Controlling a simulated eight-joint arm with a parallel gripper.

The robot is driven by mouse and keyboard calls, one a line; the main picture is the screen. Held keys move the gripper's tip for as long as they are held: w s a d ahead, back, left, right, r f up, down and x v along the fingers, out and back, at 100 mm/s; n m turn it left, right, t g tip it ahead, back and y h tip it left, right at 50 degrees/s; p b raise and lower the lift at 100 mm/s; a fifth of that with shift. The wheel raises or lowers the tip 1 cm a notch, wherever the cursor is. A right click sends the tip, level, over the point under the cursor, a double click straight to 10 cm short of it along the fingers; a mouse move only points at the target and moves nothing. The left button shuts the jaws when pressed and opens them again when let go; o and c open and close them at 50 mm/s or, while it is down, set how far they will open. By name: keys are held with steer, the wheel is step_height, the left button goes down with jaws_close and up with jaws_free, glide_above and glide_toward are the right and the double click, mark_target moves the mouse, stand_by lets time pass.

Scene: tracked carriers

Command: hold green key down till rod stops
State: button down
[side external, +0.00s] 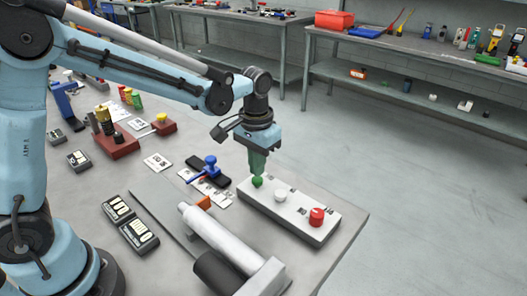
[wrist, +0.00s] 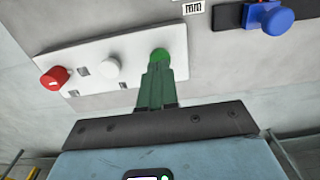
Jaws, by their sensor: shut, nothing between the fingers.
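The green key (side external: 257,182) is a round button at the left end of a white key box (side external: 318,234). In the wrist view the green key (wrist: 159,55) shows just beyond the fingertips. My gripper (side external: 257,173) is shut, with nothing between its green fingers, and points down right over the green key. In the wrist view my gripper (wrist: 158,68) overlaps the key's edge; I cannot tell whether the key is pressed. A light-grey rod (side external: 215,235) lies along a cylinder-shaped actuator in front of the box, its lower part dark.
The box also bears a white key (side external: 280,195) and a red key (side external: 317,216). A blue-knobbed device (side external: 210,168) stands left of the box. Two dark display units (side external: 139,236) lie near the front left. Bare table lies right of the box, up to its edge.

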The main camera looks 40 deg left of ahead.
steer(key=shift+f, duration=0.2)
steer(key=shift+f, duration=1.15)
stand_by(2.7)
steer(key=shift+r, duration=2.35)
